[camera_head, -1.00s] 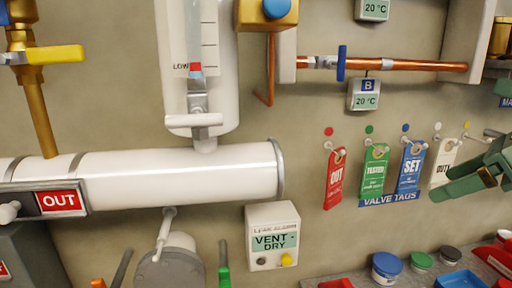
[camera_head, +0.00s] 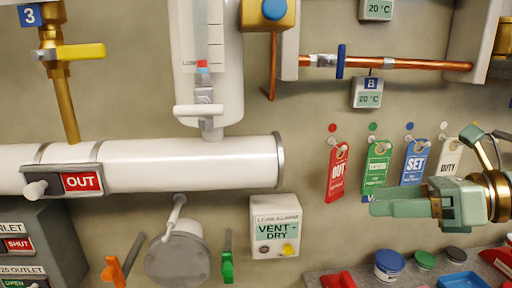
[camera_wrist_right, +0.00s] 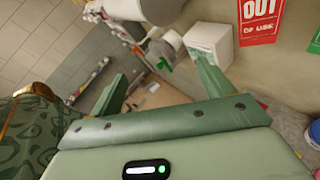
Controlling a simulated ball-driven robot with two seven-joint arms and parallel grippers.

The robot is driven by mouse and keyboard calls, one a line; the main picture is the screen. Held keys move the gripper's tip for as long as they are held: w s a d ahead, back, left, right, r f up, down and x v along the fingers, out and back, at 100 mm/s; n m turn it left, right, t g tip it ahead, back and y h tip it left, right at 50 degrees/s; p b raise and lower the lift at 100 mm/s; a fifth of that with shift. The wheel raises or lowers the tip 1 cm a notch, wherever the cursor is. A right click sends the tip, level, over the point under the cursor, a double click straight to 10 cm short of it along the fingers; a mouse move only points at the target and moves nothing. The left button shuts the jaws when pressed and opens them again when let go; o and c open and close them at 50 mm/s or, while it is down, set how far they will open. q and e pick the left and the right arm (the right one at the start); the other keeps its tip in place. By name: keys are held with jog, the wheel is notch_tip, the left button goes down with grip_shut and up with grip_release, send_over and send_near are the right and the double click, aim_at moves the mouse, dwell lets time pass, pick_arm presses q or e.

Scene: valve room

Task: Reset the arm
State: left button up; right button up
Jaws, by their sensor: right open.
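My right gripper (camera_head: 400,203) is at the right of the head view, in front of the lower part of the valve tags, pointing left. It is green. In the right wrist view its two fingers (camera_wrist_right: 160,90) stand well apart with nothing between them. My left gripper is in neither view.
Red OUT (camera_head: 338,172), green, blue SET (camera_head: 413,163) and white DUTY tags hang on wall pegs. A VENT-DRY box (camera_head: 275,228) sits left of them. A white pipe (camera_head: 190,165) crosses the left. Below is a shelf with a blue-lidded jar (camera_head: 389,264) and a blue tray (camera_head: 466,281).

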jog(key=a+m+t+y, duration=0.1)
jog(key=a+m+y, duration=0.1)
jog(key=a+y, duration=0.2)
jog(key=w+d+f+m+t+h, duration=0.2)
jog(key=d+f+m+t+h, duration=0.45)
jog(key=m, duration=0.75)
jog(key=w+d+f+m+t+h, duration=0.1)
jog(key=d+f+m+t+h, duration=0.2)
jog(key=f+m+t+h, duration=0.65)
jog(key=s+d+f+m+g+h, duration=0.3)
jog(key=s+f+m+g+h, duration=0.15)
jog(key=f+m+g, duration=0.45)
jog(key=s+f+m+g+h, duration=0.1)
jog(key=s+f+m+g, duration=0.3)
jog(key=s+f+g, duration=0.6)
jog(key=s+a+f+g+y+b, duration=0.15)
jog(key=s+f, duration=0.25)
jog(key=f, duration=1.1)
jog(key=s+a+f+t+y+b, duration=0.1)
jog(key=s+a+f, duration=0.2)
jog(key=f, duration=1.2)
jog(key=s+f+m+g+y+b, duration=0.1)
jog(key=s+f+m+g+b, duration=0.1)
jog(key=s+f, duration=1.6)
jog(key=shift+s+m+g+y, duration=0.45)
jog(key=shift+s+g, duration=0.2)
jog(key=shift+s, duration=0.35)
